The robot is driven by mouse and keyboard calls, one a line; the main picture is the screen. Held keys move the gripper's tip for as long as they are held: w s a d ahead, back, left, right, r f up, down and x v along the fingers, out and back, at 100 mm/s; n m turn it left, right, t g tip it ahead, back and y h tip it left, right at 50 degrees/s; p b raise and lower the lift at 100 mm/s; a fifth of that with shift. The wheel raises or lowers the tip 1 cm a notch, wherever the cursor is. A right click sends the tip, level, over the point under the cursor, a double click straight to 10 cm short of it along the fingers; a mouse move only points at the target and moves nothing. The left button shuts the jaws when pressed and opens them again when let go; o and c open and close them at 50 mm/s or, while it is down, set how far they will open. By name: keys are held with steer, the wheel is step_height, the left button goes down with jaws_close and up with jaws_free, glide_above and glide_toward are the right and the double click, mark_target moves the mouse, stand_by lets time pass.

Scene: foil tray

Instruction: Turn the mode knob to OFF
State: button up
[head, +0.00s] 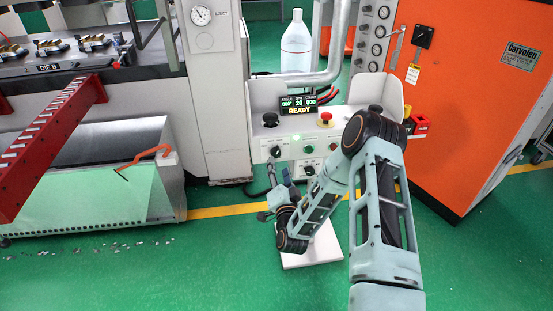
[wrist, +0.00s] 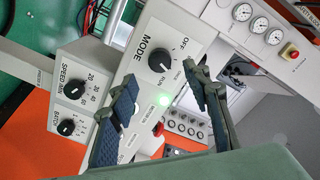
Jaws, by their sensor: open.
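The mode knob (wrist: 160,61) is a round black knob on a pale panel face under the word MODE. In the wrist view the OFF label (wrist: 181,45) lies to its upper right. A pale mark shows on the knob, but its exact direction is too small to read surely. My gripper (wrist: 161,78) is open, with its two dark blue pads apart on the left and right of the knob in the picture. I see no contact with it. In the head view my gripper (head: 273,172) is just in front of and below the knob (head: 276,151).
A green light (wrist: 158,129) sits near the mode knob. A speed knob (wrist: 74,90) and a batch knob (wrist: 66,127) are on a neighbouring panel. A red emergency button (head: 326,117) and a READY display (head: 299,106) are on the console above. An orange cabinet (head: 470,110) stands right.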

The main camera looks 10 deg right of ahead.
mark_target(276, 155)
steer(key=w, duration=0.6)
steer(key=shift+w+d, duration=0.1)
steer(key=c, duration=1.2)
steer(key=shift+o, duration=0.2)
